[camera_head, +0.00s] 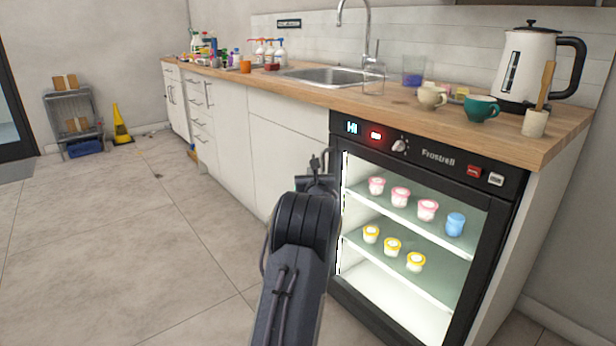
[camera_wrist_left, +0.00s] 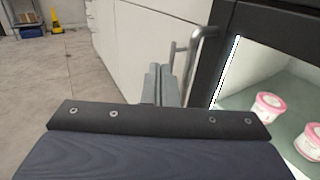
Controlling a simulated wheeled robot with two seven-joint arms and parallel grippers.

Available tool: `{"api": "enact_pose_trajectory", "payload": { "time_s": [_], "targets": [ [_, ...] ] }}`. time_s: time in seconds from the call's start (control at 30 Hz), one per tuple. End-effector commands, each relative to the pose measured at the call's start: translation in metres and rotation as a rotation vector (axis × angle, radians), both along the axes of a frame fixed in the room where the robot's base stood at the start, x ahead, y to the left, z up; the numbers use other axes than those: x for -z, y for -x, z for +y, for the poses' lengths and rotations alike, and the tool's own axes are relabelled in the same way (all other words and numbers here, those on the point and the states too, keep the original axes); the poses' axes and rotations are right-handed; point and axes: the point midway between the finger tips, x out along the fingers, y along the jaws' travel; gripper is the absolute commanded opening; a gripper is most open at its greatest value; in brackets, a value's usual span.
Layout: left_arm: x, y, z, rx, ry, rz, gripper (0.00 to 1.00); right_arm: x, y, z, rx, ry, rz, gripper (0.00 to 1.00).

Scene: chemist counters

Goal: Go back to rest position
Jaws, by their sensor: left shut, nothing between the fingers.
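My left gripper (camera_head: 322,167) is in front of the left edge of the small fridge (camera_head: 420,152) in the head view. In the left wrist view its fingers (camera_wrist_left: 160,84) are together with nothing between them. A metal bar handle (camera_wrist_left: 196,52) shows just beyond the fingers; I cannot tell whether they touch it. The fridge's lit inside shows pink-lidded cups (camera_head: 400,197) and one blue cup (camera_head: 455,225) on the upper shelf, and yellow-lidded cups (camera_head: 392,247) on the lower shelf. My right gripper is not in view.
The wooden counter (camera_head: 300,92) carries a kettle (camera_head: 525,65), a cream cup (camera_head: 431,97), a green cup (camera_head: 481,108), a sink (camera_head: 330,77) and several bottles. A yellow wet-floor sign (camera_head: 121,125) and a grey step stool (camera_head: 72,115) stand far left. The tiled floor at left is clear.

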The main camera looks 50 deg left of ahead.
Motion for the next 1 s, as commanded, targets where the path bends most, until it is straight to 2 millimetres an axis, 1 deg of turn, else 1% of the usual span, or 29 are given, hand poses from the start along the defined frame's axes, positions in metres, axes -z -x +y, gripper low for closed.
{"api": "enact_pose_trajectory", "payload": {
  "time_s": [0.03,0.1,0.37,0.47,0.57,0.67,0.7,0.77,0.8,0.87,0.9,0.97,1.0],
  "targets": [
    [-0.001,0.006,0.000,-0.001,0.001,-0.001,0.00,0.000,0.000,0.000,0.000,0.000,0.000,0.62],
    [0.000,0.010,0.000,0.001,0.000,0.000,0.00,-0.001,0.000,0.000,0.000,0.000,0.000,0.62],
    [0.000,0.012,0.000,0.002,0.001,-0.001,0.00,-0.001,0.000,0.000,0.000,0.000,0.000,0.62],
    [-0.003,0.018,0.000,-0.013,0.027,-0.031,0.00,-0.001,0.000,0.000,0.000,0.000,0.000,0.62],
    [-0.010,0.041,-0.001,-0.076,0.144,-0.155,0.00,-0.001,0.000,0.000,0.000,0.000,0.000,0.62],
    [-0.015,0.081,-0.011,-0.188,0.365,-0.372,0.00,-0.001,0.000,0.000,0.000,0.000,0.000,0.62],
    [-0.014,0.100,-0.020,-0.243,0.474,-0.474,0.00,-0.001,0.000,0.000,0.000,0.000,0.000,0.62],
    [-0.007,0.127,-0.038,-0.332,0.649,-0.619,0.00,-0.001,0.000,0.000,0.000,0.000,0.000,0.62],
    [-0.001,0.143,-0.054,-0.390,0.767,-0.708,0.00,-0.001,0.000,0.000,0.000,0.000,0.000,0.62],
    [0.009,0.166,-0.081,-0.482,0.943,-0.829,0.00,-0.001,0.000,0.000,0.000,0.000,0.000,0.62],
    [0.017,0.180,-0.103,-0.545,1.060,-0.898,0.00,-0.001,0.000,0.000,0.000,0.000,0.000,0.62],
    [0.028,0.200,-0.139,-0.641,1.234,-0.987,0.00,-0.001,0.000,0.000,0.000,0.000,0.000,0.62],
    [0.035,0.213,-0.165,-0.709,1.350,-1.034,0.00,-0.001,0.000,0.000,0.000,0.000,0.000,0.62]
  ]
}}
